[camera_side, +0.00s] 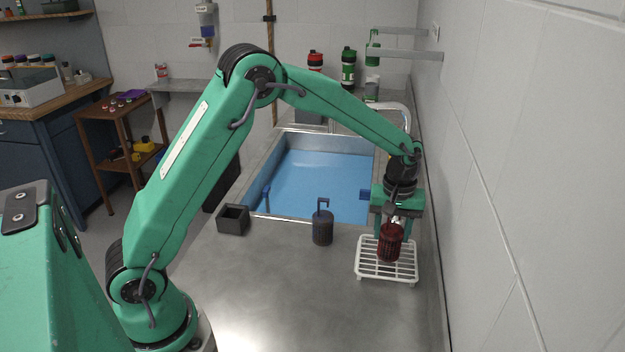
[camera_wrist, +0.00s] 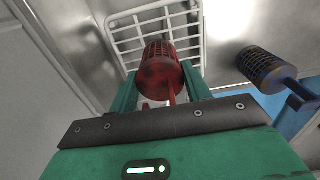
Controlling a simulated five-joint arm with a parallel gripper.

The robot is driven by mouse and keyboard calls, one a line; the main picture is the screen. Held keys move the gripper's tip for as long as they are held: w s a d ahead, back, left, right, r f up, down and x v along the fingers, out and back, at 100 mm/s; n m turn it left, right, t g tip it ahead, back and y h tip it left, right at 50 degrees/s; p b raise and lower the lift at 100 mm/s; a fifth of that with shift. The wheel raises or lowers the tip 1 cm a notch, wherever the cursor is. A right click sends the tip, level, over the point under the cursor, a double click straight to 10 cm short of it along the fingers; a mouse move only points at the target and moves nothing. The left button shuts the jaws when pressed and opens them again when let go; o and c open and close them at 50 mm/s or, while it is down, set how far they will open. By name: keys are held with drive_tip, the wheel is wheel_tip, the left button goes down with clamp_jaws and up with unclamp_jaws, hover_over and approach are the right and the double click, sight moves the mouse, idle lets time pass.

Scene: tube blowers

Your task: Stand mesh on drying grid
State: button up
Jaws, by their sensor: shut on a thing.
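A dark red mesh cup (camera_side: 390,245) with a thin stem is between the fingers of my gripper (camera_side: 392,222), which is shut on it. It is roughly upright over the white wire drying grid (camera_side: 361,270). I cannot tell whether its base touches the bars. In the wrist view, the red mesh (camera_wrist: 160,72) is between the green fingers (camera_wrist: 158,92), with the white grid (camera_wrist: 120,42) behind it. A second, dark blue-grey mesh cup (camera_side: 322,230) with a hooked handle stands on the counter left of the grid; it also shows in the wrist view (camera_wrist: 262,66).
A sink (camera_side: 315,185) with blue inside lies behind the cups. A small black open box (camera_side: 233,220) stands at its front left corner. A white wall (camera_side: 530,200) runs close along the right of the grid. The front counter is clear.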

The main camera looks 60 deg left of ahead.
drive_tip(key=shift+f, duration=0.15)
drive_tip(key=o, duration=1)
drive_tip(key=shift+c, duration=0.2)
wheel_tip(320, 180, up, 12)
drive_tip(key=shift+r, duration=0.2)
idle(0.5)
